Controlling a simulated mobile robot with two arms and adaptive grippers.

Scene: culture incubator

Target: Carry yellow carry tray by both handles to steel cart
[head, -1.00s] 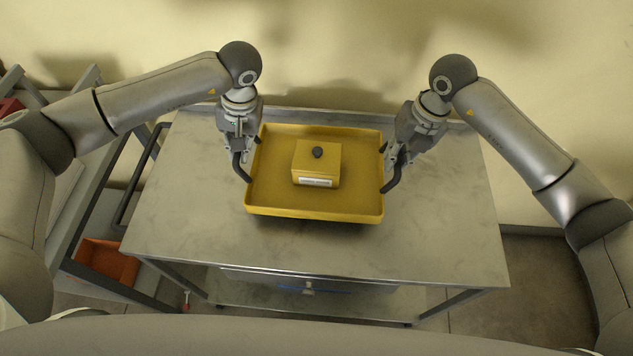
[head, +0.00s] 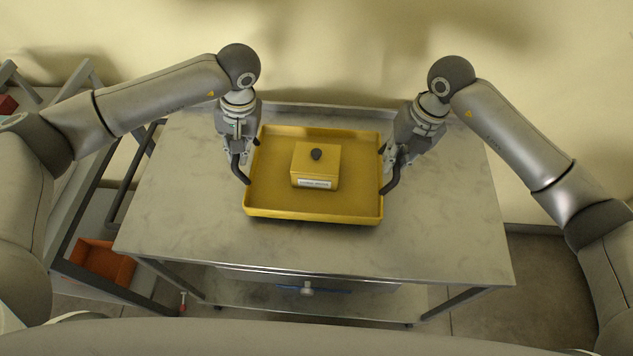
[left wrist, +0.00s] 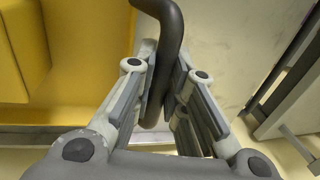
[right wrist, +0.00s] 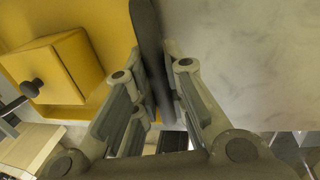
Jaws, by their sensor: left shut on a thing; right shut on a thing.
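The yellow carry tray (head: 313,213) is over the top of the steel cart (head: 400,250), level as far as I can see. I cannot tell whether its underside touches the cart top. A yellow box (head: 316,170) with a dark knob sits in it. My left gripper (head: 238,158) is shut on the tray's dark left handle (head: 241,174), which also runs between the fingers in the left wrist view (left wrist: 167,40). My right gripper (head: 396,163) is shut on the dark right handle (head: 390,184), also seen between the fingers in the right wrist view (right wrist: 148,40).
Bare cart top surrounds the tray at left, right and front. A raised lip and the wall (head: 340,40) are behind it. A grey rack (head: 70,215) with an orange bin (head: 103,262) stands close at the left. The cart has a lower shelf.

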